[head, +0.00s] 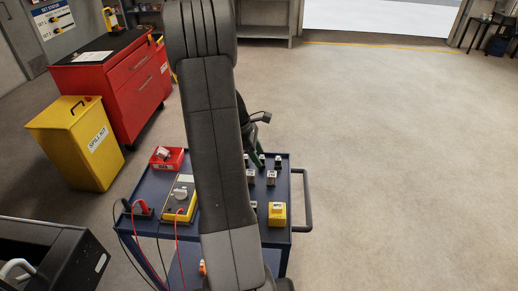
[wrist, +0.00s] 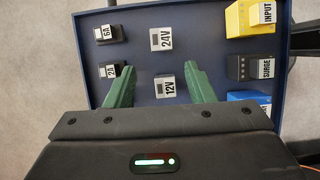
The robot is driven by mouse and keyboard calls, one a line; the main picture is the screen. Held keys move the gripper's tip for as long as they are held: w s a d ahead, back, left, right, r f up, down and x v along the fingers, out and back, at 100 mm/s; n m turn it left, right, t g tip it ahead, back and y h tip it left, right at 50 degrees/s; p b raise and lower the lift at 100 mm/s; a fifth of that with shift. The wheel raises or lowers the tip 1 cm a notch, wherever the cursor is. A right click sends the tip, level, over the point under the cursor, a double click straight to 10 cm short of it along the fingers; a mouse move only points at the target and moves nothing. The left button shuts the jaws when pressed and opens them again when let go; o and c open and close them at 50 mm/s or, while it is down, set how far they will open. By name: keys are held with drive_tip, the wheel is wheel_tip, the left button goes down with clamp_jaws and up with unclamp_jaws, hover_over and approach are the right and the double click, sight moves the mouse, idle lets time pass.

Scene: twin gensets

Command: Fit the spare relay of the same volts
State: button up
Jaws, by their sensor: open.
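My gripper (wrist: 157,70) is open, its two green fingers pointing over the blue cart top in the wrist view. A small block labelled 12V (wrist: 168,88) shows between the fingers, closer to the right one; I cannot tell whether it touches. A similar block labelled 24V (wrist: 161,40) stands beyond the fingertips. In the head view my arm hides much of the cart (head: 298,190), and a green finger of my gripper (head: 258,159) shows beside it near the cart's far edge. No relay socket is clearly visible.
Dark blocks labelled 5A (wrist: 110,34) and 2A (wrist: 114,72) stand left. Yellow INPUT (wrist: 250,18), black SURGE (wrist: 251,68) and a blue block (wrist: 250,106) stand right. The cart also bears a meter (head: 179,199) with leads and a red tray (head: 167,158). Floor right is clear.

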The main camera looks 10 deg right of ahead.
sight(268, 174)
drive_tip(key=b+x, duration=0.6)
drive_tip(key=x, duration=0.3)
drive_tip(key=shift+s+d+f+b, duration=0.15)
drive_tip(key=shift+s+f+b, duration=0.05)
drive_tip(key=shift+f+b, duration=0.2)
idle(1.1)
drive_tip(key=shift+r, duration=0.1)
drive_tip(key=c, duration=1)
drive_tip(key=shift+o, duration=0.2)
drive_tip(key=shift+r+p, duration=3.65)
drive_tip(key=shift+r, duration=0.4)
drive_tip(key=shift+f, duration=0.1)
